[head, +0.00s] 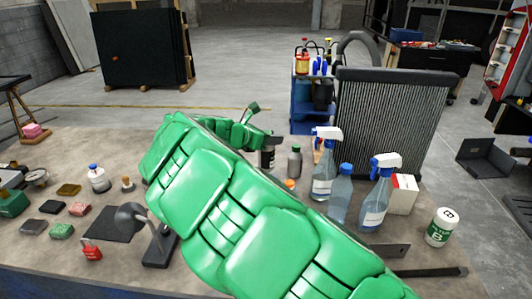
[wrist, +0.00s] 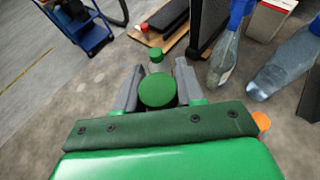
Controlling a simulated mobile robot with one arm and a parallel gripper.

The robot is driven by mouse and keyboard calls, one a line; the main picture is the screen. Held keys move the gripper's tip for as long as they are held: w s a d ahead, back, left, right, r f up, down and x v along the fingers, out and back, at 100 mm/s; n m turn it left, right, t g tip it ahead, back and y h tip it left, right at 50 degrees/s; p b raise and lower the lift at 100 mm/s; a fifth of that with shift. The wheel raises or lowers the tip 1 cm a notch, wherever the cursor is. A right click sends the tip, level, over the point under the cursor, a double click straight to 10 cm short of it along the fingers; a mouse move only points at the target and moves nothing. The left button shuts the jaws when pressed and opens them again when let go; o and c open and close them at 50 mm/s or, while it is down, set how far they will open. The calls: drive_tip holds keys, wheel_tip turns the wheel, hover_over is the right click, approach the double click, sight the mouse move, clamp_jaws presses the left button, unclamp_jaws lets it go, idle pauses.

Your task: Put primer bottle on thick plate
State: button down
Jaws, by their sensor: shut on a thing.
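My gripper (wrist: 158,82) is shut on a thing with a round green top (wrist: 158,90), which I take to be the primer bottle. A small green cap shows just beyond it in the wrist view. In the head view a dark bottle with a pale label (head: 268,156) shows partly behind my green arm, by the gripper; most of the grip is hidden there.
A black lamp-like tool (head: 160,246) stands beside the plate. Spray bottles (head: 323,178), a grey bottle (head: 294,162) and a radiator (head: 388,125) stand to the right. An orange cap (wrist: 262,121) is near the gripper.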

drive_tip(key=w+a+f, duration=0.2)
drive_tip(key=w+f, duration=0.5)
drive_tip(key=f, duration=0.3)
idle(0.6)
drive_tip(key=c, duration=0.7)
unclamp_jaws()
drive_tip(key=shift+f, duration=0.1)
drive_tip(key=v, duration=1.2)
